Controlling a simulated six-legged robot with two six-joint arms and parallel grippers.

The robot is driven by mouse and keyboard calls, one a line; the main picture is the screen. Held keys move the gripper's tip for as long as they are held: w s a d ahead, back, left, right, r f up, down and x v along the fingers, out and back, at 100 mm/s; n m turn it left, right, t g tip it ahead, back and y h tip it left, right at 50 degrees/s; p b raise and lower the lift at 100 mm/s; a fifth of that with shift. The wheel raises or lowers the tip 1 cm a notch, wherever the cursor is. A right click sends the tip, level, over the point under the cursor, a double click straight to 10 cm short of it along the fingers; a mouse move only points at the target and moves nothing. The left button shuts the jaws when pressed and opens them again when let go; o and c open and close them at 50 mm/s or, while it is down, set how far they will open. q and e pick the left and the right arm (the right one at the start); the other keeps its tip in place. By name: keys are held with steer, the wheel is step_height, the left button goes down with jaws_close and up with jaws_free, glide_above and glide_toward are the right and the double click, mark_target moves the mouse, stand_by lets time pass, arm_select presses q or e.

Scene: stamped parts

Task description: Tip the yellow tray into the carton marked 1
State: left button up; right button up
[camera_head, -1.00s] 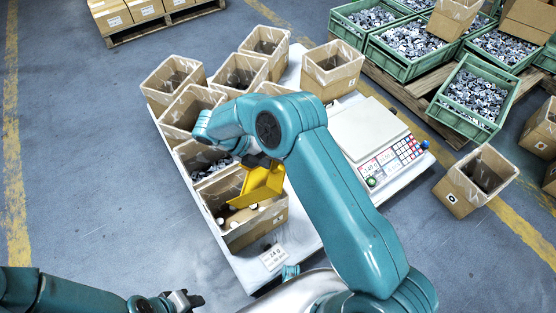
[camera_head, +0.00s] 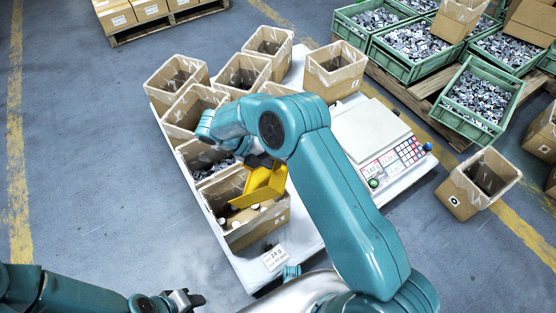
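The yellow tray (camera_head: 264,184) is tilted over the nearest carton (camera_head: 258,229) on the white table, its low end towards the carton's opening. Pale round pieces lie in that carton. I cannot read a number 1 on any carton. My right arm reaches over the table from the lower right. My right gripper (camera_head: 259,161) is mostly hidden behind the arm, and its dark part meets the tray's upper end, holding it. My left gripper (camera_head: 187,299) is low at the left, away from the table and empty; its finger gap is unclear.
Several other open cartons (camera_head: 176,76) stand on the table (camera_head: 300,240), with a scale (camera_head: 375,135) at its right. A carton marked 0 (camera_head: 477,187) is on the floor. Green crates (camera_head: 478,96) of metal parts stand at the upper right. Floor at the left is clear.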

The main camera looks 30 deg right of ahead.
steer(key=s+d+f+t+y+b, duration=0.2)
steer(key=s+d+f+t+y, duration=0.1)
steer(key=s+d+f+y, duration=0.1)
steer(key=shift+s+d+f+t, duration=0.3)
steer(key=shift+s+d+f, duration=0.7)
steer(key=shift+f, duration=0.65)
steer(key=shift+w, duration=0.1)
steer(key=s+d+f+t+y+b, duration=0.2)
steer(key=d+f+t+y+b, duration=0.1)
steer(key=f+b, duration=0.6)
steer(key=shift+s+f+m+t+y, duration=0.3)
steer(key=shift+s+f+y, duration=0.05)
steer(key=shift+f+y, duration=0.15)
steer(key=shift+r, duration=0.1)
